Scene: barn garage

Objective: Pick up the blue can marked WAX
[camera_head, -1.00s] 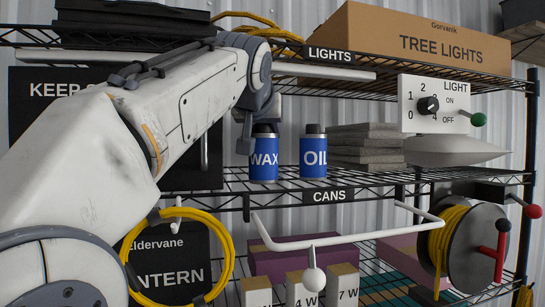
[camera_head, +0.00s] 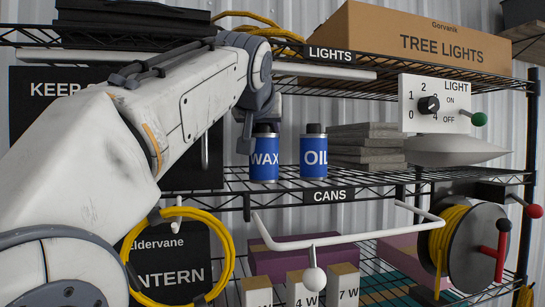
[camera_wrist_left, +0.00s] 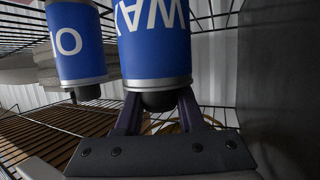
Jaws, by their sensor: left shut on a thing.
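The blue can marked WAX (camera_head: 264,158) is upright at the CANS shelf, with a silver band and a dark cap. In the left wrist view the WAX can (camera_wrist_left: 155,45) appears upside down, its cap between the two fingers of my left gripper (camera_wrist_left: 160,104). My left gripper (camera_head: 256,126) is shut on the can's cap end from above. I cannot tell whether the can's base touches the shelf. A blue can marked OIL (camera_head: 313,157) stands to its right, apart from it; it also shows in the left wrist view (camera_wrist_left: 76,45). My right gripper is not in view.
The wire shelf (camera_head: 330,184) carries a stack of grey slabs (camera_head: 365,147) right of the cans. The upper shelf, marked LIGHTS (camera_head: 330,54), is close above. A white bent rod (camera_head: 345,239) and a cable reel (camera_head: 470,245) are in front below.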

